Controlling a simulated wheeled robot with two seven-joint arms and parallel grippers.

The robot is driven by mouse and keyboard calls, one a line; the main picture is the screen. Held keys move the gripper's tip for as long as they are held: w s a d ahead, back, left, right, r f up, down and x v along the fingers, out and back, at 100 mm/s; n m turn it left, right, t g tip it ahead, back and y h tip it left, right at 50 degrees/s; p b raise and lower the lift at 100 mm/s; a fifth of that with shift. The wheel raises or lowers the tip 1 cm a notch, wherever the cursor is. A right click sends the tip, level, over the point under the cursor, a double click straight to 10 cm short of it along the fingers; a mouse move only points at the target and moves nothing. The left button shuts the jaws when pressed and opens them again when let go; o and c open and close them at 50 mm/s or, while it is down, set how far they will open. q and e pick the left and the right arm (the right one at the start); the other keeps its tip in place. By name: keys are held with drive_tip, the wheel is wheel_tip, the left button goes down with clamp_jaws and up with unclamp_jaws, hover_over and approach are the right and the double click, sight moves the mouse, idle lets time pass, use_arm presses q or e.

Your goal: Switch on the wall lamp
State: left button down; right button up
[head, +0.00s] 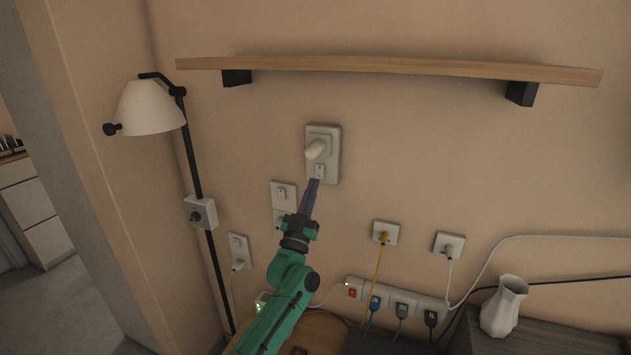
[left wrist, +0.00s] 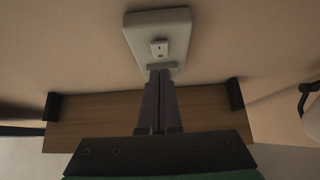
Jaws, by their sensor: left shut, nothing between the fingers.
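A lamp with a white shade (head: 150,107) hangs from a black pole at the left; I see no glow on it. A white wall plate (head: 332,150) carries a pale stubby knob or plug (head: 317,150) and a small switch (head: 319,171) below it. The plate (left wrist: 148,24) and the small switch (left wrist: 160,47) also show in the left wrist view. My left gripper (head: 315,182) is shut and empty, its tips at the plate's switch end, close to the switch. I cannot tell whether they touch. My right gripper is out of view.
A wooden shelf (head: 390,67) juts out above the plate. Another switch plate (head: 283,193) is lower left, and a box with a dark knob (head: 200,213) sits on the pole. Sockets, a power strip (head: 385,301) with cables, and a white vase (head: 503,306) are below right.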

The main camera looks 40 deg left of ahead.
use_arm(q)
drive_tip(key=w, duration=0.1)
drive_tip(key=w+a, duration=0.1)
drive_tip(key=shift+w+f, duration=0.3)
drive_tip(key=shift+f, duration=0.05)
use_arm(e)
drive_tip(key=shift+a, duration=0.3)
